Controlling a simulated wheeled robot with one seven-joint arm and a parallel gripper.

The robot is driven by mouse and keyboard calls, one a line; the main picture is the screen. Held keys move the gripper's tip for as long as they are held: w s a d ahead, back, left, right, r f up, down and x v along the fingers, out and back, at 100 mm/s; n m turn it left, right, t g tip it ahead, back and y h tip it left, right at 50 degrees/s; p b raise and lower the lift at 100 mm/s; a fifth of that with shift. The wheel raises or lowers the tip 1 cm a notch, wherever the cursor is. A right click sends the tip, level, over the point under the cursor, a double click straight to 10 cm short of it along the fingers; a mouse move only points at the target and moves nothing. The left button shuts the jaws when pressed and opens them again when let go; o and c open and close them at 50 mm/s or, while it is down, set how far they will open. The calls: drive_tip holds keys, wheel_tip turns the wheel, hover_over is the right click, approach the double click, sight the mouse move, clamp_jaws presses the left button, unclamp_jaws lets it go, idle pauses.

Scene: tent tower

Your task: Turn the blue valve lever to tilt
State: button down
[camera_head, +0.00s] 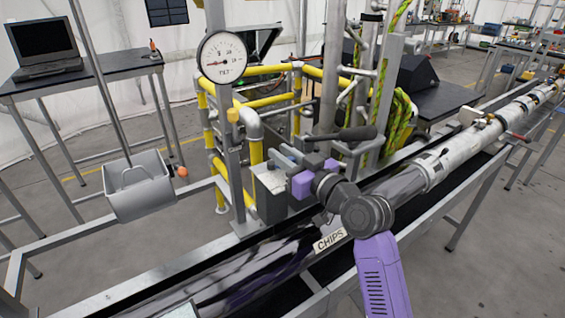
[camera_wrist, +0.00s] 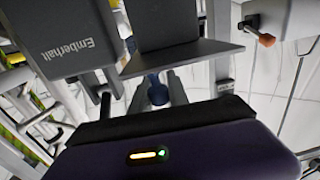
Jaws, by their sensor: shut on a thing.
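The blue valve lever shows in the wrist view as a small rounded blue piece (camera_wrist: 157,92) just beyond my palm, between grey finger parts. My gripper (camera_head: 288,160) is at the grey upright post in the middle of the head view, and its jaws are shut on the lever. My fingers and wrist hide the lever in the head view. The grip itself is partly covered, so the lever's exact angle cannot be told.
A round gauge (camera_head: 222,57) is on the post. Yellow rails (camera_head: 262,83) stand behind it, and a grey box (camera_head: 270,188) sits just below my gripper. A grey bin (camera_head: 138,187) hangs at left. A long pipe (camera_head: 465,147) runs to the right. An "Emberhalt" panel (camera_wrist: 72,42) is close in the wrist view.

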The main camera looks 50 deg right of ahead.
drive_tip(key=shift+w+d+f+n+y+b, duration=0.15)
drive_tip(key=shift+n+y+b, duration=0.4)
drive_tip(key=shift+y+b, duration=0.3)
drive_tip(key=shift+w+d+f+n+y+b, duration=0.1)
drive_tip(key=shift+n+y+b, duration=0.45)
drive_tip(key=shift+y+b, duration=0.3)
drive_tip(key=shift+w+r+n+y+b, duration=0.1)
drive_tip(key=shift+r+n+y+b, duration=0.05)
drive_tip(key=shift+n+y+b, duration=0.8)
drive_tip(key=shift+y, duration=0.35)
drive_tip(key=c, duration=1.3)
unclamp_jaws()
drive_tip(key=shift+d, duration=0.1)
drive_tip(key=s, duration=0.5)
drive_tip(key=s+d+b, duration=0.1)
drive_tip(key=s, duration=0.1)
drive_tip(key=shift+s, duration=0.35)
